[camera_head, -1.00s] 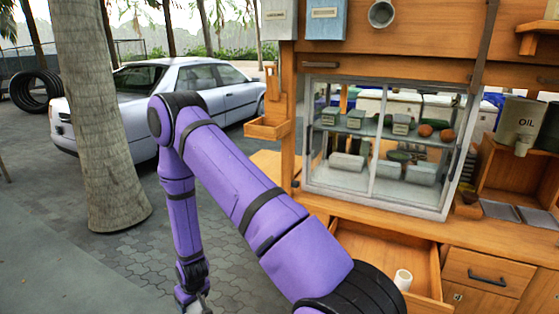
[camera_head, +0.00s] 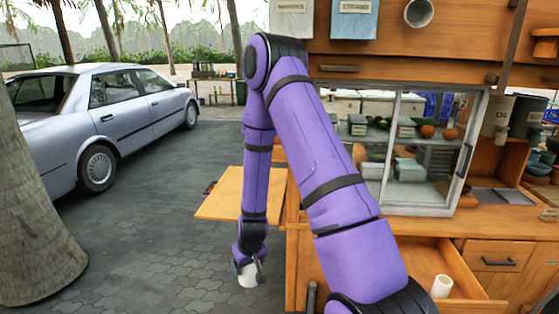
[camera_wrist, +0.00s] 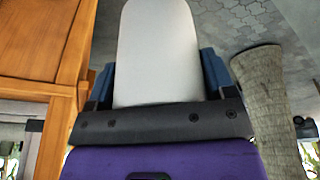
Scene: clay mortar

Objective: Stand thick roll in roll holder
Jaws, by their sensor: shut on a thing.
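A white roll (camera_head: 247,280) is held by my gripper (camera_head: 249,270), which is shut on it. The roll hangs in the air over the paving, left of the wooden stall, in the head view. In the wrist view the roll (camera_wrist: 157,50) shows large and pale between the dark blue fingers (camera_wrist: 157,78). A second small white roll (camera_head: 441,286) stands in the open drawer at lower right. I cannot make out the roll holder; my arm hides part of the stall's left side.
A wooden side board (camera_head: 225,196) juts from the stall's left side, just above and behind my gripper. The open drawer (camera_head: 470,270) sticks out at the front. A glass display case (camera_head: 420,150) stands on the counter. A tree trunk (camera_head: 30,220) is at left; the paving between is clear.

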